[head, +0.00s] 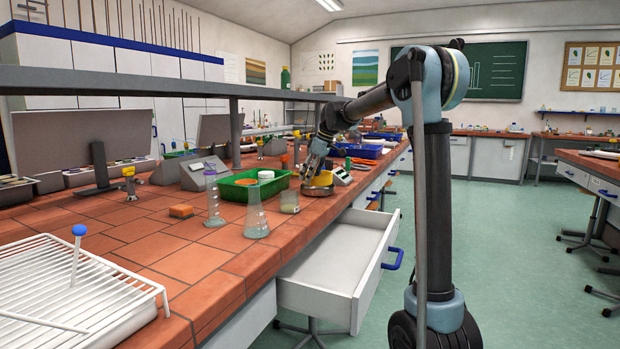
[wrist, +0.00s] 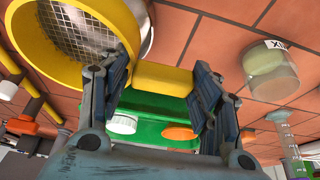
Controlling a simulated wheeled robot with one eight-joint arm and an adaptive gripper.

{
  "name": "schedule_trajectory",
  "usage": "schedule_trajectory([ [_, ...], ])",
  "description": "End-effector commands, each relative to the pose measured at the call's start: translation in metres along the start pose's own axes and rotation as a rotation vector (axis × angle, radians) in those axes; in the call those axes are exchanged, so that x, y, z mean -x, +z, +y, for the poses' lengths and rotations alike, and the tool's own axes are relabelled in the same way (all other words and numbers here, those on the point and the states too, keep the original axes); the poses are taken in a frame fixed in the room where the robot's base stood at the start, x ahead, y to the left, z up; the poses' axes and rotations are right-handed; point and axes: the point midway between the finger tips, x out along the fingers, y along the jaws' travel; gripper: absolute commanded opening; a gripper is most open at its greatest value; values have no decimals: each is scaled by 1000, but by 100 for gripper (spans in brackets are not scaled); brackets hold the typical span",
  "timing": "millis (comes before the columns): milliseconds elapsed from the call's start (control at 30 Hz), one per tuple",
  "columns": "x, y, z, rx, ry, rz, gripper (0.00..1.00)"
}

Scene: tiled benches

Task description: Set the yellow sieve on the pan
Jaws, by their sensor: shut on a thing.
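The yellow sieve (wrist: 38,32) is a round ring with a wire mesh, at the upper left of the wrist view. Its yellow block-like grip lies between the two fingers of my gripper (wrist: 165,85), which is shut on it. In the head view the sieve (head: 322,179) shows small at the bench's right edge, under my gripper (head: 317,171). A low, brownish metallic round thing, seemingly the pan (head: 317,191), shows directly below the sieve. Whether the two touch or are apart I cannot tell, as my gripper partly hides them.
A green tray (head: 236,187) stands left of the sieve, with a beaker (head: 290,202), a flask (head: 256,222) and a cylinder (head: 213,203) nearer. A balance (head: 342,176) stands close on the right. An open drawer (head: 335,265) juts out below the bench edge. A white rack lies front left.

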Motion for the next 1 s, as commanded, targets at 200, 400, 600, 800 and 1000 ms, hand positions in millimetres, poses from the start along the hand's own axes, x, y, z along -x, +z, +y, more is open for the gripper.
schedule_trajectory([
  [200, 0, 0, 0, 0, 0, 0, 33],
  [400, 0, -1, 0, 1, 0, 0, 33],
  [600, -2, 0, -1, 1, 0, 0, 33],
  [800, -5, 1, -1, 1, 0, 0, 33],
  [1000, -8, 2, -1, 1, 0, 0, 33],
])
